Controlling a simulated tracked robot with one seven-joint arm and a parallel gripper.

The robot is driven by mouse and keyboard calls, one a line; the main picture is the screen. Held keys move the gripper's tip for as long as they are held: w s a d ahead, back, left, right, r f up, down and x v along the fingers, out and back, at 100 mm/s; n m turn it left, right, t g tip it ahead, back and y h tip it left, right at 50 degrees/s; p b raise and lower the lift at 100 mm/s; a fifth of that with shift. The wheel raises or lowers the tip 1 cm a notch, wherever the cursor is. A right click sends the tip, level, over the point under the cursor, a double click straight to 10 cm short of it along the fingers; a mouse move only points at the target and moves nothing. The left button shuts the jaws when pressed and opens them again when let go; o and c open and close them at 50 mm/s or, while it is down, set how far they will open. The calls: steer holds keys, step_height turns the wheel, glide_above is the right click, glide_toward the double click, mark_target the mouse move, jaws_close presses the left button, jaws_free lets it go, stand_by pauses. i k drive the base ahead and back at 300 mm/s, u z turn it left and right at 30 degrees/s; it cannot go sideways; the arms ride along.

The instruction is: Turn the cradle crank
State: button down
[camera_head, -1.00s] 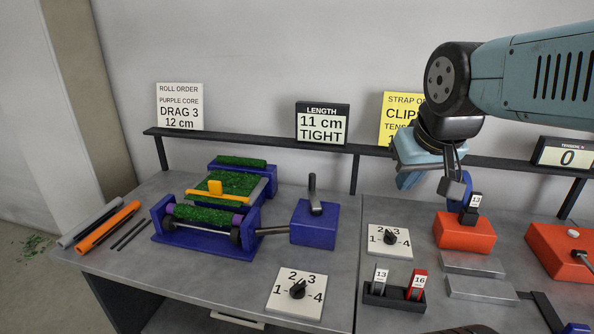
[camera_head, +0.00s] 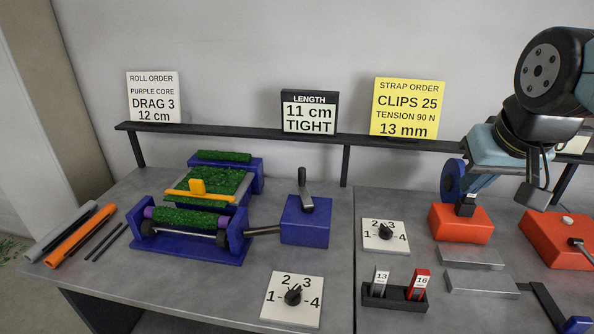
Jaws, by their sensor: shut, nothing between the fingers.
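The cradle crank has a grey upright handle (camera_head: 303,185) on a blue box (camera_head: 305,222), left of the picture's middle. A grey shaft (camera_head: 262,231) runs from the box to the blue cradle (camera_head: 180,246), which holds a green roll with purple ends (camera_head: 187,217). The handle is upright and nothing touches it. My gripper (camera_head: 535,197) is at the far right, well away from the crank, above the red blocks. It points down and is shut and empty. Its arm hides part of the shelf.
Two dial plates (camera_head: 292,299) (camera_head: 385,236) lie in front of and right of the crank. A black rack (camera_head: 395,295) holds tags 13 and 16. Red blocks (camera_head: 460,223) (camera_head: 560,240) stand at right. A shelf rail (camera_head: 240,134) with signs runs behind. Bare table lies around the crank.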

mark_target(307, 205)
steer(key=u, duration=0.05)
steer(key=k, duration=1)
steer(key=u, duration=0.55)
steer(key=i, duration=1)
